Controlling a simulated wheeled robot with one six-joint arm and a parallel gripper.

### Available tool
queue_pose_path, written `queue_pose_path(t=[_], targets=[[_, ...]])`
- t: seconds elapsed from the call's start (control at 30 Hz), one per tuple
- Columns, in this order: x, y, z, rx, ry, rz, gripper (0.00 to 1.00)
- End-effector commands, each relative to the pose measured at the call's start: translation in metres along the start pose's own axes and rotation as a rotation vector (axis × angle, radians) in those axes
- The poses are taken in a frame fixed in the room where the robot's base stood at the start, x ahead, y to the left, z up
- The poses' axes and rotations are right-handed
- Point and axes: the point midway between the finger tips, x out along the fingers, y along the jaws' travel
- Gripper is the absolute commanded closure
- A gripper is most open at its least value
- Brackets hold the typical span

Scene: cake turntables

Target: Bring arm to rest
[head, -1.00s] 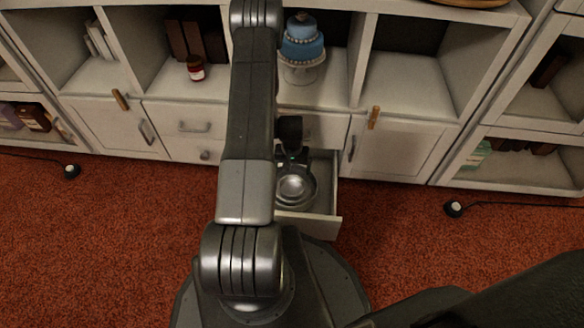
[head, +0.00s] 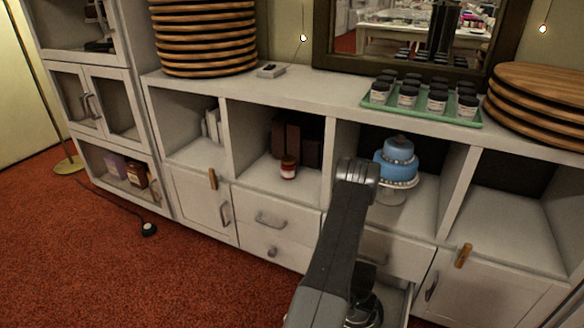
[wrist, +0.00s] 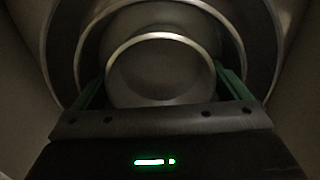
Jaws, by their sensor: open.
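My arm reaches toward the cabinet in the head view, bent down over an open drawer (head: 402,300). My gripper shows in the wrist view (wrist: 161,78) with its two green-edged fingers apart. Round, ring-edged metal surfaces (wrist: 160,50) fill the wrist view in front of and between the fingers. I cannot tell whether they touch the fingers, or what they belong to. In the head view the end of my arm is mostly hidden behind an arm link and cut by the lower edge.
A blue tiered cake (head: 396,165) on a stand is in the cubby beside my arm. A green tray (head: 425,112) of jars and wooden round stacks (head: 205,40) are on top.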

Motion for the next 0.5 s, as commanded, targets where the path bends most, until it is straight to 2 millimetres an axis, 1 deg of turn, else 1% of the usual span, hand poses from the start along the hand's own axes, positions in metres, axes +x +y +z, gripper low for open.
queue_pose_path(t=[0.03,0.1,0.23,0.5], targets=[[-0.013,0.0,-0.003,0.0,0.006,0.0,0.05],[-0.019,0.0,-0.002,0.0,0.004,0.0,0.05],[-0.024,0.0,-0.002,0.0,0.004,0.0,0.05],[-0.025,0.0,-0.002,0.0,0.003,0.0,0.05]])
